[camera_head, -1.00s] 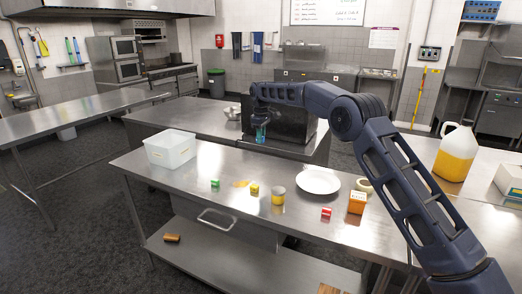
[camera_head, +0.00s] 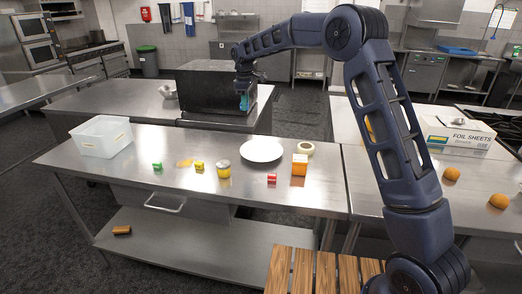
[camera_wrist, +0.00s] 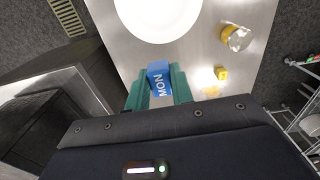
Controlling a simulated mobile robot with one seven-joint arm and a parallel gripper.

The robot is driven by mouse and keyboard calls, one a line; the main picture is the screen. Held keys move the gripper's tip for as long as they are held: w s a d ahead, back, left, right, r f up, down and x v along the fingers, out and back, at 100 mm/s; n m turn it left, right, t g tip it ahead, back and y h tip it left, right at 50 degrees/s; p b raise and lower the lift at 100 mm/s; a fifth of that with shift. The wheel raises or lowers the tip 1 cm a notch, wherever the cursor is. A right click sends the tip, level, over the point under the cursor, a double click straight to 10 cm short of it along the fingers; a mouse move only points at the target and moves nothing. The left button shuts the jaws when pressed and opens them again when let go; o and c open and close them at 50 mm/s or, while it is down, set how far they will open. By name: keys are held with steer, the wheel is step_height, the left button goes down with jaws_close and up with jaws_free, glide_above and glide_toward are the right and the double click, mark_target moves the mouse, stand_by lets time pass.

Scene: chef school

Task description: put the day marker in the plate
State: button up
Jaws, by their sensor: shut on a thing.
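The day marker is a small blue block marked MON (camera_wrist: 158,79) in the wrist view. My gripper (camera_wrist: 158,88) is shut on it, with a green finger on each side. In the head view my gripper (camera_head: 244,98) hangs beyond the table's back edge, and a bit of blue shows at its tip. The white round plate (camera_head: 262,150) lies on the steel table and looks empty. It fills the top middle of the wrist view (camera_wrist: 158,15), just ahead of the marker. The marker is apart from the plate.
The steel table (camera_head: 120,170) also bears a clear bin (camera_head: 102,137), a green block (camera_head: 157,167), a yellow block (camera_head: 199,167), a jar (camera_head: 222,169), a red block (camera_head: 272,178), an orange box (camera_head: 299,165) and a tape roll (camera_head: 304,148). A black appliance (camera_head: 205,95) stands behind.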

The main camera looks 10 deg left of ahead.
glide_above(262, 153)
step_height(262, 153, down, 20)
steer(key=shift+s+d+f, duration=0.1)
steer(key=shift+s+f, duration=0.05)
steer(key=shift+f, duration=0.1)
stand_by(0.5)
steer(key=shift+f, duration=0.1)
steer(key=o, duration=0.9)
steer(key=shift+o, duration=0.4)
